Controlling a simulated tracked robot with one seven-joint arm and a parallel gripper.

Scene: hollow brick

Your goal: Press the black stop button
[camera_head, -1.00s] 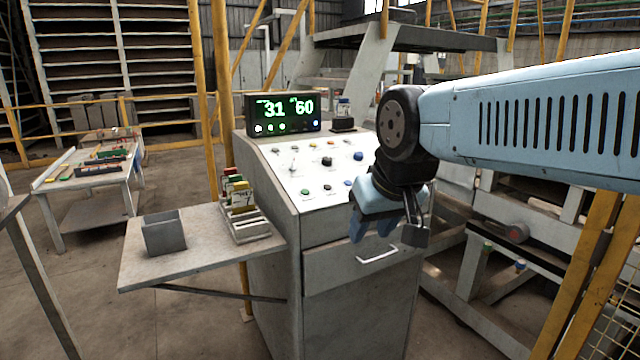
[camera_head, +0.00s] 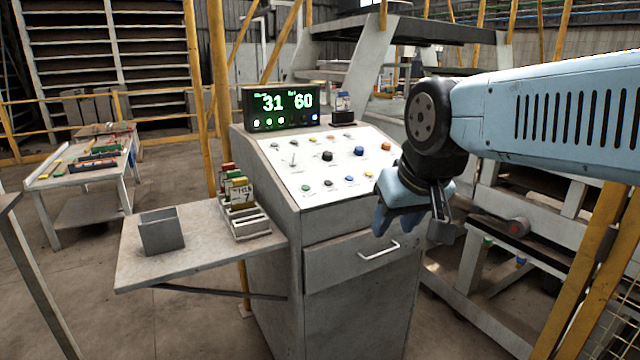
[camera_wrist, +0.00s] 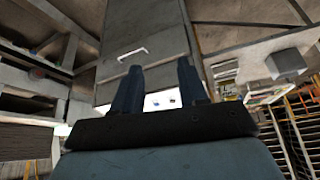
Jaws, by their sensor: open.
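The white sloped control panel (camera_head: 305,172) is on top of the grey cabinet in the head view. A larger black button (camera_head: 327,156) stands near its middle, and a smaller dark one (camera_head: 328,183) sits in the front row. The labels are too small to read, so I cannot tell which is the stop button. My gripper (camera_head: 384,224) hangs to the right of the panel's front edge, apart from both buttons, with its fingers pointing down. In the wrist view my gripper (camera_wrist: 160,82) is open and empty, with a bit of the white panel behind its fingers.
A lit display (camera_head: 282,108) stands behind the panel. A shelf (camera_head: 185,262) on the left carries a grey bin (camera_head: 161,232) and a card rack (camera_head: 243,217). A drawer handle (camera_head: 379,251) sticks out at the cabinet front. A yellow post (camera_head: 217,90) rises behind the cabinet.

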